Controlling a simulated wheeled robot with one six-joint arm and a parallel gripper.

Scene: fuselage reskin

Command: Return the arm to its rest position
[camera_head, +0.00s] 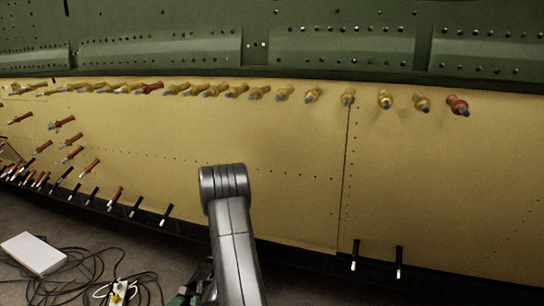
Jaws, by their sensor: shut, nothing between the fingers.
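My arm (232,235) rises from the bottom edge in the middle of the head view. Its grey upper link ends in a rounded, ribbed joint (224,181) in front of the yellow skin panel (270,150). I cannot tell from this view whether the arm touches the panel. My gripper does not show in this view.
Yellow and red fasteners (312,95) stick out along the panel's top edge, with more at the left. Black ones (399,262) line the lower edge. Green riveted structure (340,45) lies above. A white box (33,253) and loose cables (88,275) lie on the floor, lower left.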

